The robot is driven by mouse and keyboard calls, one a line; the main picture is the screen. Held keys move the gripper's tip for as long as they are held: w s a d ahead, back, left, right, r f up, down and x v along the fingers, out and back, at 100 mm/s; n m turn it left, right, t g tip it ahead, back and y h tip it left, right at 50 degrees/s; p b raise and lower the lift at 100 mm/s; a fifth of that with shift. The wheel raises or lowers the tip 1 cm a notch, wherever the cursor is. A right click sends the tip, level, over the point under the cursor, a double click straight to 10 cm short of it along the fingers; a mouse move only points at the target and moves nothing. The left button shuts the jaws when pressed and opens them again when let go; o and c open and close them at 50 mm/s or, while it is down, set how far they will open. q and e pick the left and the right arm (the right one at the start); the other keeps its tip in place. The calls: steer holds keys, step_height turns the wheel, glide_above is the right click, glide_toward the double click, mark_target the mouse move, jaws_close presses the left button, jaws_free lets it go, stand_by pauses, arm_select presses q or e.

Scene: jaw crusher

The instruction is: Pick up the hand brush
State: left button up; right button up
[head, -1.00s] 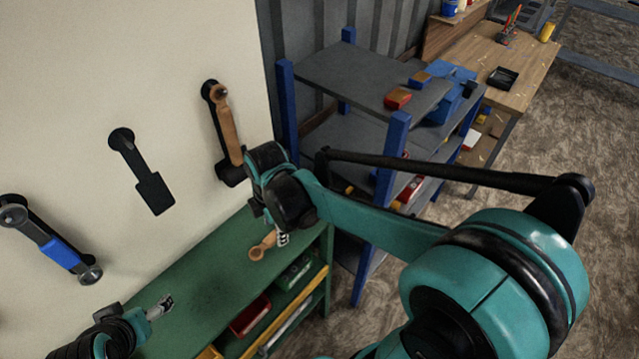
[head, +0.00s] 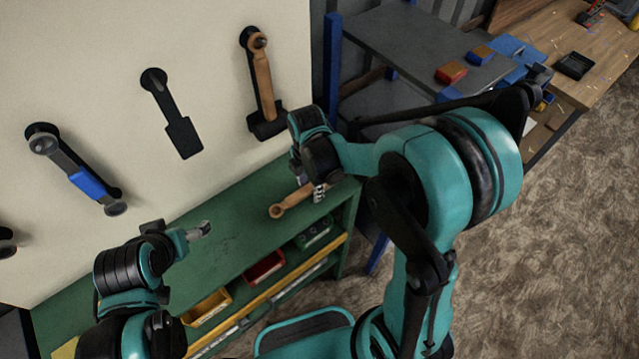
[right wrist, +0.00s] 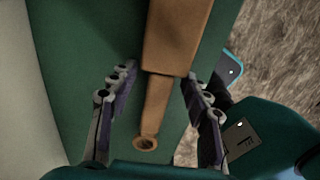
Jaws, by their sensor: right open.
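The hand brush (head: 286,204) lies on the green bench top, its tan wooden handle with a ringed end pointing left in the head view. My right gripper (head: 319,192) is over it and hides its far part. In the right wrist view the brush (right wrist: 174,40) shows its broad tan body at the top and its thin handle reaching down between the fingers. My right gripper (right wrist: 157,84) is open, one finger on each side of the handle, with gaps on both sides. My left gripper (head: 203,229) hangs over the bench's left part; its jaws are too small to read.
The green bench (head: 235,225) stands against a pale wall with hanging tools, including a wooden-handled one (head: 264,85) and a blue-gripped one (head: 88,183). Red (head: 264,268) and yellow (head: 207,307) bins sit below. A grey shelf (head: 410,45) stands behind my right arm.

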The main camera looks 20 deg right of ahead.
mark_target(311, 188)
jaws_close()
steer(key=shift+r, duration=0.2)
steer(key=shift+r, duration=0.25)
steer(key=r, duration=0.1)
steer(key=r+p, duration=0.1)
steer(key=r, duration=0.2)
steer(key=shift+s+d, duration=0.15)
steer(key=shift+s, duration=0.15)
steer(key=s+d+r+p, duration=0.2)
steer(key=s+d+r, duration=0.2)
steer(key=s, duration=0.6)
steer(key=shift+s+r+p, duration=0.2)
steer(key=shift+r+p, duration=0.1)
steer(key=shift+r, duration=0.85)
steer(key=shift+w+f, duration=0.1)
